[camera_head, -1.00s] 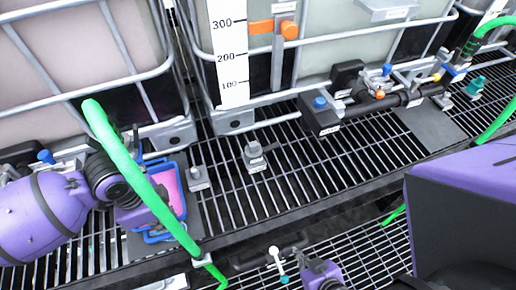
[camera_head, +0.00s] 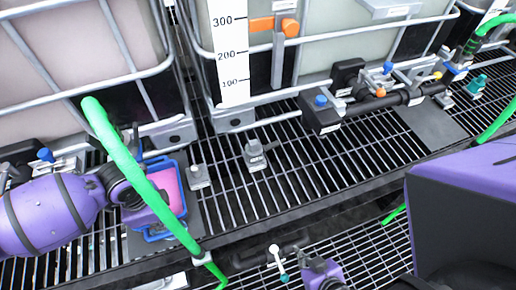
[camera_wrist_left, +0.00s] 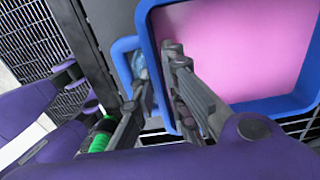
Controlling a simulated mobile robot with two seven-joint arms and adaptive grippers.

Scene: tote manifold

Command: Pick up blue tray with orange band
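A blue-rimmed tray with a pink inside (camera_head: 183,211) lies on a grey plate on the grated deck, at the left of the head view. Its blue rim and pink floor fill the right of the left wrist view (camera_wrist_left: 308,72), with a blue side handle (camera_wrist_left: 119,47). I make out no orange band. My left gripper (camera_wrist_left: 165,95) is at the tray's handle side; its fingers stand apart, one by the handle and one over the rim's inner side. Contact is unclear. In the head view the green hose partly hides it. My right gripper (camera_head: 322,272) shows only partly at the bottom edge.
A green hose (camera_head: 130,165) crosses in front of the tray. Caged tanks (camera_head: 75,60) with a white scale (camera_head: 229,55) stand behind. Small grey fittings (camera_head: 255,156) stand right of the tray; a black valve manifold (camera_head: 375,105) is further right. Open grating lies between.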

